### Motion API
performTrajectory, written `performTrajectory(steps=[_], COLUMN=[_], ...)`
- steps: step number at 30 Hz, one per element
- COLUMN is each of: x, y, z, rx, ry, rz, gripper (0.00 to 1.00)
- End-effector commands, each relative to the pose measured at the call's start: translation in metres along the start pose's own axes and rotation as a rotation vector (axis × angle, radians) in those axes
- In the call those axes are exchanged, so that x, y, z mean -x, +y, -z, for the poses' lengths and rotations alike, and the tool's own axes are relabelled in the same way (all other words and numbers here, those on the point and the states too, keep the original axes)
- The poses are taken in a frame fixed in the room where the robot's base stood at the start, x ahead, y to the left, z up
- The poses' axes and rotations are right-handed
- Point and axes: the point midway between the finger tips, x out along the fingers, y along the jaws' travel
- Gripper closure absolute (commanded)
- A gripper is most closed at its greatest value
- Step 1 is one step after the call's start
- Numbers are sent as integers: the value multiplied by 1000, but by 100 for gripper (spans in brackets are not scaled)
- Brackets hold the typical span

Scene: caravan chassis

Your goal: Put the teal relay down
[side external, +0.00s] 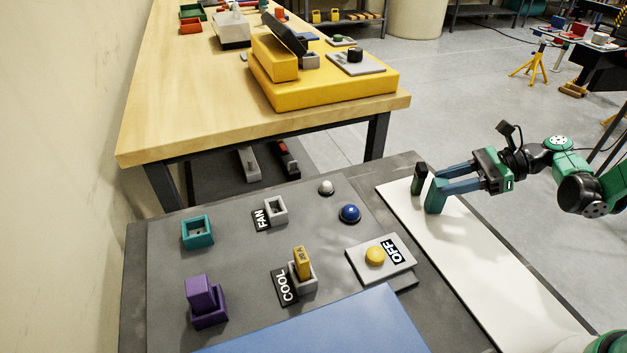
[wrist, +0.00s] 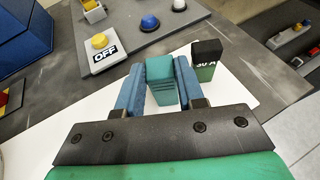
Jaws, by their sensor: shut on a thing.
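The teal relay (wrist: 161,72) is a block gripped between the two blue fingers of my gripper (side external: 438,188) over the white strip (side external: 480,259). In the side view my fingers partly cover the relay, and I cannot tell whether its bottom touches the strip. A green relay with a black top, marked 30 A (wrist: 206,60), stands upright on the strip close beside my right finger in the wrist view. It also shows in the side view (side external: 419,179). The teal socket (side external: 197,232) on the grey panel is empty.
The grey panel (side external: 235,270) holds an empty FAN socket (side external: 276,209), a yellow relay (side external: 302,262) in the COOL socket, a purple relay (side external: 200,294) in a purple socket, and white, blue and yellow buttons. The strip's near part is clear. A wooden bench (side external: 160,125) stands behind.

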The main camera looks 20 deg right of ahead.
Motion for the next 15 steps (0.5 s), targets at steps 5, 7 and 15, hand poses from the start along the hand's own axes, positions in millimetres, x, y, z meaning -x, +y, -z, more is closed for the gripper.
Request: performTrajectory(steps=[5,7,15], x=[-1,0,0], y=[0,0,0], z=[1,1,-1], rx=[0,0,0], ry=[0,0,0], rz=[0,0,0], gripper=[35,35,35])
